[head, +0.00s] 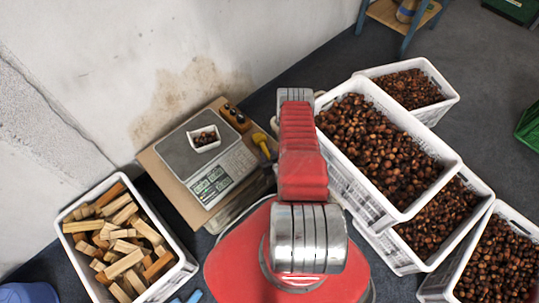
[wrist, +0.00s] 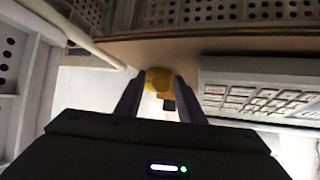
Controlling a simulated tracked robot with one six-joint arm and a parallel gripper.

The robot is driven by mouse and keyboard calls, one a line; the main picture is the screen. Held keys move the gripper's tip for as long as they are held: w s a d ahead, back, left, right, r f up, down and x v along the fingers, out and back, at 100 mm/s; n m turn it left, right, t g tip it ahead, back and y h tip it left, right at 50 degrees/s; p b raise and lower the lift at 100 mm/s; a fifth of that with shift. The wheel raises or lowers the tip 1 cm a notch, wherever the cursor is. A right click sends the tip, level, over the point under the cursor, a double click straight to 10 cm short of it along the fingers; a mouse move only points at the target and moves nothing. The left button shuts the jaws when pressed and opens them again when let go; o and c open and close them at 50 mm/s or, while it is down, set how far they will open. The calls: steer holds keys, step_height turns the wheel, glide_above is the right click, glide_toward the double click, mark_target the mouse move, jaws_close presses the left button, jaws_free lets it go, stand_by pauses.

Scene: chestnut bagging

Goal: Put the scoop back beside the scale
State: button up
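The scale (head: 224,165) has a grey plate and a keypad, and stands on a brown board (head: 155,168). Its keypad edge also shows in the wrist view (wrist: 255,100). A yellow piece (head: 261,140), seemingly the scoop's handle, is at the board's right edge beside the scale. In the wrist view a yellow piece with a dark part (wrist: 158,78) shows between the tips of my gripper (wrist: 158,84). The fingers are spaced about its width, but I cannot tell whether they press on it. The scoop's bowl is not clearly visible. In the head view my arm hides the gripper.
A small white tray of chestnuts (head: 191,137) sits on the scale plate. A block with dark round pieces (head: 233,117) is behind the scale. White crates of chestnuts (head: 437,173) stand close on the right. A white crate of wood pieces (head: 185,252) stands front left. A wall is behind.

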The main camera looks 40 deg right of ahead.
steer(key=shift+r, duration=0.1)
steer(key=v, duration=1.2)
stand_by(0.4)
